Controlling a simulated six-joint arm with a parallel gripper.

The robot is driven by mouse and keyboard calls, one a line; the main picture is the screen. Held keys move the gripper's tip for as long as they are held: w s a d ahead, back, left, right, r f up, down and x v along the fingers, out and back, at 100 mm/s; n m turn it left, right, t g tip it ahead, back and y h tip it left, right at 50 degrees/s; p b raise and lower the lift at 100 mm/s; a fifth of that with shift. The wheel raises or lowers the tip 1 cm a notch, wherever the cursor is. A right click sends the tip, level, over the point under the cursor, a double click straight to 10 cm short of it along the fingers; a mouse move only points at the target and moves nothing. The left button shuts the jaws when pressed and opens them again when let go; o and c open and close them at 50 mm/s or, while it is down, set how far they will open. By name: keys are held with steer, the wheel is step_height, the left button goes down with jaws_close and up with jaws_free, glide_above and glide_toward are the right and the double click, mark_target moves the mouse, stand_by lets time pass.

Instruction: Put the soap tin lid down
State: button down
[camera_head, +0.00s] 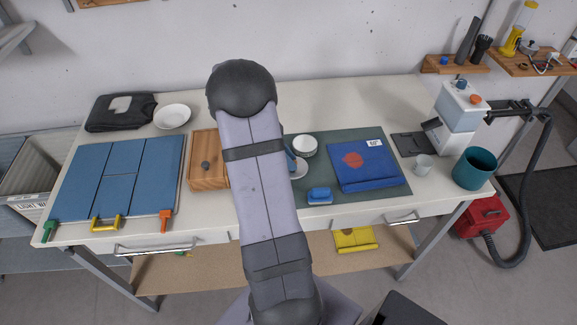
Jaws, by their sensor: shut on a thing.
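A round white tin (305,146) stands on the dark green mat, just right of my arm. A pale round disc, which looks like the soap tin lid (301,169), shows partly past the arm's right edge, in front of the tin. A small blue-grey part at the arm's edge looks like my gripper (290,160), shut on the lid. My arm hides most of the gripper and part of the lid. I cannot tell whether the lid touches the mat.
The green mat (375,136) also bears a blue brush (319,195) and a folded blue cloth (364,160). A wooden box (204,145) and blue panels (150,165) lie to the left.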

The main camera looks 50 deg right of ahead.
step_height(320, 180, down, 4)
steer(key=shift+r+p, duration=0.25)
steer(key=shift+p, duration=0.5)
steer(key=shift+f, duration=0.3)
steer(key=shift+f, duration=0.2)
steer(key=c, duration=1.7)
jaws_free()
steer(key=shift+r, duration=0.1)
steer(key=shift+o, duration=0.2)
steer(key=shift+r, duration=0.1)
